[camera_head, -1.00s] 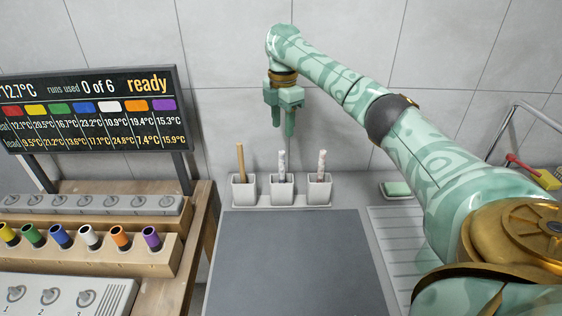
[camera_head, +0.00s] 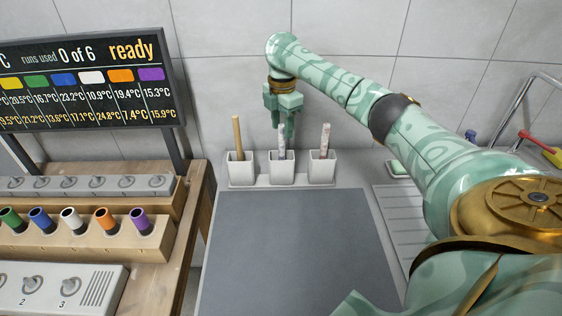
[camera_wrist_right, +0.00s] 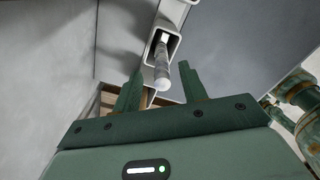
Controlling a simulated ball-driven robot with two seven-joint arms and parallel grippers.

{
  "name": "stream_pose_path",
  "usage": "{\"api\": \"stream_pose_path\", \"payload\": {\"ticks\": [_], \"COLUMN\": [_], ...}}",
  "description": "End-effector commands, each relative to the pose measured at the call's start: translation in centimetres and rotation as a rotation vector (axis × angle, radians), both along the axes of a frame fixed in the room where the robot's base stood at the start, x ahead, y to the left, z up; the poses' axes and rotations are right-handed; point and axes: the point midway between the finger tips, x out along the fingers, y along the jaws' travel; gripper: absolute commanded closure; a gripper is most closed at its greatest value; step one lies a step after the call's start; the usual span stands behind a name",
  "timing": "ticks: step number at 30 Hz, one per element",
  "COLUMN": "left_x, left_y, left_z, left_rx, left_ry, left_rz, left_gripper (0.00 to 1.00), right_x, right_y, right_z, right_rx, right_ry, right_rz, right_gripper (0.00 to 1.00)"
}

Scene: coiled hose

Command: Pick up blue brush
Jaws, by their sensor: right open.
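Three white cups stand in a row behind a grey mat (camera_head: 295,250), each holding an upright stick-like handle. The left handle (camera_head: 237,135) is plain tan. The middle handle (camera_head: 281,143) is mottled grey-white, and the right one (camera_head: 325,140) is mottled whitish with reddish marks. None looks plainly blue; bristles are hidden in the cups. My right gripper (camera_head: 281,128) is open, pointing down at the middle cup (camera_head: 282,172). In the right wrist view a mottled grey handle (camera_wrist_right: 161,70) lies between its open fingers, with no visible grip. My left gripper is out of view.
A wooden bench with coloured tubes (camera_head: 105,219) and a display board (camera_head: 85,85) stand left. A green soap-like block (camera_head: 397,168), a small blue item (camera_head: 470,136) and a red-handled yellow item (camera_head: 540,146) are at right. The mat is clear.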

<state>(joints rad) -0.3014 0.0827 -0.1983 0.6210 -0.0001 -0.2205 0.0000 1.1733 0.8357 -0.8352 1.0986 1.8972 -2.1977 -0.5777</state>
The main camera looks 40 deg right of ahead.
Motion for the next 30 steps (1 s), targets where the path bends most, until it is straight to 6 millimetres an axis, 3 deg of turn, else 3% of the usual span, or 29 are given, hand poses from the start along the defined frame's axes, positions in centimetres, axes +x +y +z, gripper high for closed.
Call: {"api": "stream_pose_path", "payload": {"ticks": [6,14,19,30], "left_x": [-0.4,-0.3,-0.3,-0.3], "left_y": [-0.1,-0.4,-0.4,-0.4], "left_z": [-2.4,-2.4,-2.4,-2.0], "left_rx": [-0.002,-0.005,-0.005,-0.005], "left_ry": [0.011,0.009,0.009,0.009], "left_rz": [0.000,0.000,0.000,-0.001], "left_gripper": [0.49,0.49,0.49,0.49], "right_x": [-0.2,-0.2,-0.2,-0.2], "right_y": [0.2,0.2,0.2,0.2], "right_z": [-4.2,-4.4,-4.4,-3.7], "right_rx": [-0.001,-0.001,-0.001,-0.001], "right_ry": [0.004,0.001,0.001,0.000], "right_rz": [-0.002,-0.001,-0.001,0.000], "right_gripper": [0.58,0.58,1.00,1.00]}}
